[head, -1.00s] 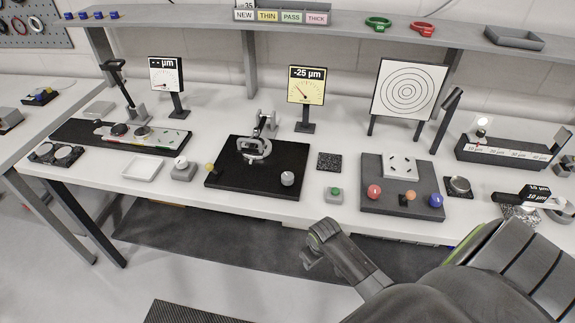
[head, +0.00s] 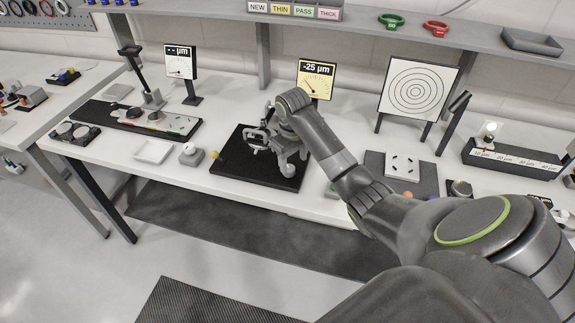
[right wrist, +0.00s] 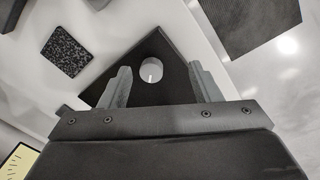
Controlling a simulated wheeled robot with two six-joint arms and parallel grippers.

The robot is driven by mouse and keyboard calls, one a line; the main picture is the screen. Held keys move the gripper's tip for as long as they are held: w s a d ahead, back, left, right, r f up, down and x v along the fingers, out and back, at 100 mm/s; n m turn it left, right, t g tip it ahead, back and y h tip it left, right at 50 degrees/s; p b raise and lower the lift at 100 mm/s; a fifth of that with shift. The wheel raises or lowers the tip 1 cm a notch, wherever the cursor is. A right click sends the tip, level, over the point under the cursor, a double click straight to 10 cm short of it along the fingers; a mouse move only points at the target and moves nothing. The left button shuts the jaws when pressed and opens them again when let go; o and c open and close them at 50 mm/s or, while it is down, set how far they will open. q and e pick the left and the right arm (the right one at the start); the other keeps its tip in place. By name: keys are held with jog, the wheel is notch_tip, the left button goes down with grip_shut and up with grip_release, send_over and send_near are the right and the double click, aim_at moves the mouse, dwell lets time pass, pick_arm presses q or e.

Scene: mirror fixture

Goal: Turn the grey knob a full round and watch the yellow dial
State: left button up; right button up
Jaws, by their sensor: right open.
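The grey knob (right wrist: 151,71) is round, with a pale line on its top. It stands on the black plate (head: 228,160). In the right wrist view it lies between the spread fingers of my right gripper (right wrist: 159,70), with clear gaps on both sides. In the head view my right gripper (head: 290,158) is over the plate's right part and mostly hides the knob. The yellow dial (head: 317,78) stands behind the plate and reads -25 µm. A corner of it shows in the right wrist view (right wrist: 18,163). My left gripper is not in view.
A metal mirror mount (head: 255,141) stands on the plate left of my gripper. A white dial (head: 180,63) and a ringed target (head: 415,90) stand farther back. A speckled square (right wrist: 65,52) lies beside the plate.

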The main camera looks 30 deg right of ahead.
notch_tip(320, 180, up, 8)
send_over(289, 171)
jog(key=w, duration=0.1)
jog(key=shift+y, duration=0.3)
jog(key=f+b, duration=0.2)
jog(key=b, duration=0.1)
jog(key=f+b, duration=0.6)
jog(key=shift+w+d+f, duration=0.15)
jog(key=shift+d, duration=0.15)
notch_tip(289, 171, down, 8)
jog(key=shift+f+p, duration=0.15)
jog(key=shift+p, duration=0.6)
jog(key=shift+c, duration=0.3)
jog(key=c, duration=0.9)
